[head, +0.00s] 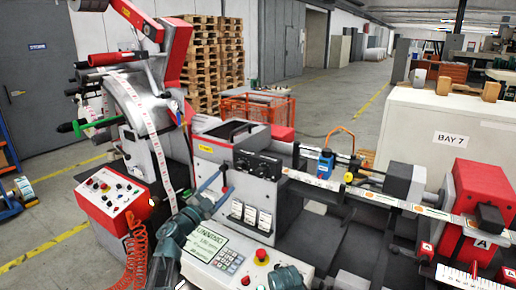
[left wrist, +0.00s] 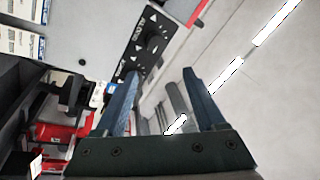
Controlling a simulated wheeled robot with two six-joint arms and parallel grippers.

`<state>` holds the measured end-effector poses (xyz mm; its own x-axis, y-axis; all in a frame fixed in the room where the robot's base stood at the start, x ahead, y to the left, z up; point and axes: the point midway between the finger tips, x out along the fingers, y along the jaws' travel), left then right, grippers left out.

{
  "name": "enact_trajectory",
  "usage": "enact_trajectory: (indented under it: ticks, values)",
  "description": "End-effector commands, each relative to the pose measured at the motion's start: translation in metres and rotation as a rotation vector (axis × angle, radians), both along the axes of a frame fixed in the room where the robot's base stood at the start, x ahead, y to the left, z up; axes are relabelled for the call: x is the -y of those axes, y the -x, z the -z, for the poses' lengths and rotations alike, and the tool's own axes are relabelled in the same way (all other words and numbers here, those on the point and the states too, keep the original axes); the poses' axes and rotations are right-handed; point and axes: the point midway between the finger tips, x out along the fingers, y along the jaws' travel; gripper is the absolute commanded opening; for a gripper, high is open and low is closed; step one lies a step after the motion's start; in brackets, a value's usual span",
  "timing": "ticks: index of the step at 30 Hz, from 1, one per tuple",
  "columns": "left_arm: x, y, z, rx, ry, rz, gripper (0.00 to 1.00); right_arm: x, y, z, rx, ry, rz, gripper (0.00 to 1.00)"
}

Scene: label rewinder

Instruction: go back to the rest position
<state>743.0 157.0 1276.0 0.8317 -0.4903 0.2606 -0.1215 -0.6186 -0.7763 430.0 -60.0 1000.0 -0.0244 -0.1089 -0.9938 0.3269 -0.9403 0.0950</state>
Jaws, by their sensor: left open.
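My left gripper (head: 216,187) is open, in front of the grey control housing (head: 240,162) of the label rewinder. In the left wrist view my left gripper (left wrist: 160,73) shows two blue fingers spread apart with nothing held between them. Beyond the fingers are a black dial panel (left wrist: 147,40) and a pale strip of labels (left wrist: 225,75). A teal part at the bottom of the head view looks like my right arm; its gripper does not show.
A keypad panel with a screen (head: 215,250) lies just below my left gripper. A red-topped button box (head: 108,200) with coiled orange cables stands at left. The label web (head: 330,183) runs right towards a red unit (head: 478,185). Open floor (head: 330,100) lies behind.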

Motion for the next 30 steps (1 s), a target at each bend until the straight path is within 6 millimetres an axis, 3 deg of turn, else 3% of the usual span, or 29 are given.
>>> enact_trajectory:
  ticks: [4,7,11,14,20,24,30]
  values:
    - [-0.010,-0.011,0.011,-0.109,0.129,-0.232,0.72,0.000,0.000,0.000,0.000,0.000,0.000,0.00]
    - [-0.018,-0.012,0.032,-0.222,0.204,-0.379,0.72,0.000,0.000,0.000,0.000,0.000,0.000,0.00]
    - [-0.023,-0.001,0.073,-0.414,0.281,-0.549,0.72,0.000,0.000,0.000,0.000,0.000,0.000,0.00]
    - [-0.018,0.019,0.113,-0.591,0.318,-0.660,0.72,0.000,0.000,0.000,0.000,0.000,0.000,0.00]
    - [0.011,0.090,0.196,-1.008,0.316,-0.822,0.72,0.000,0.000,0.000,0.000,0.000,0.000,0.00]
    - [0.042,0.162,0.242,-1.325,0.249,-0.882,0.72,0.000,0.000,0.000,0.000,0.000,0.000,0.00]
    - [0.080,0.258,0.272,-1.690,0.100,-0.901,0.72,0.000,0.000,0.000,0.000,0.000,0.000,0.00]
